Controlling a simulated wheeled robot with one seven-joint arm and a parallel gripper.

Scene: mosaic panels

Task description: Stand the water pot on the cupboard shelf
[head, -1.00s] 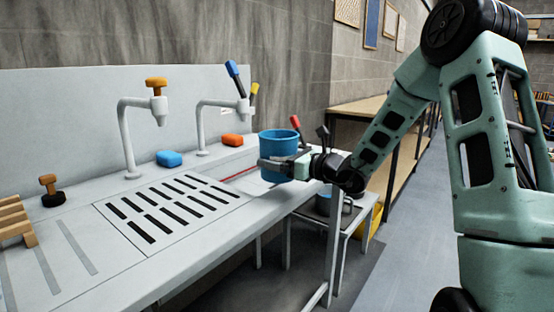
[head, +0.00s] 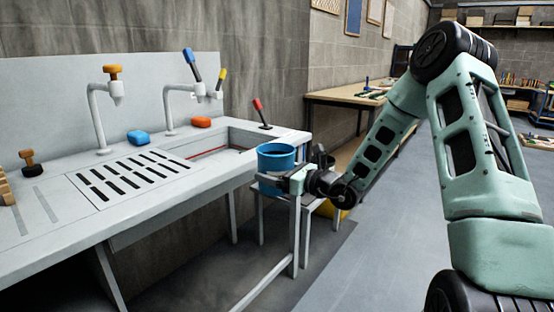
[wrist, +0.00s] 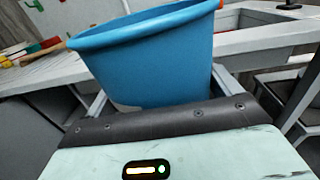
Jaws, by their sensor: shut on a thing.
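The blue water pot (head: 276,157) is held upright in my gripper (head: 270,180), in front of the right end of the sink bench. My gripper is shut on its side. In the wrist view the pot (wrist: 150,62) fills the upper middle, its rim slightly tilted in the picture, above the dark gripper edge (wrist: 165,122). The fingers are mostly hidden there. I cannot make out a cupboard shelf for certain; low shelving (head: 520,92) stands far off at the back right.
The white sink bench (head: 75,225) with taps, sponges and a slotted drainer (head: 135,178) runs along the left. A long wooden table (head: 345,98) stands behind along the wall. The grey floor (head: 400,240) in the middle right is open.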

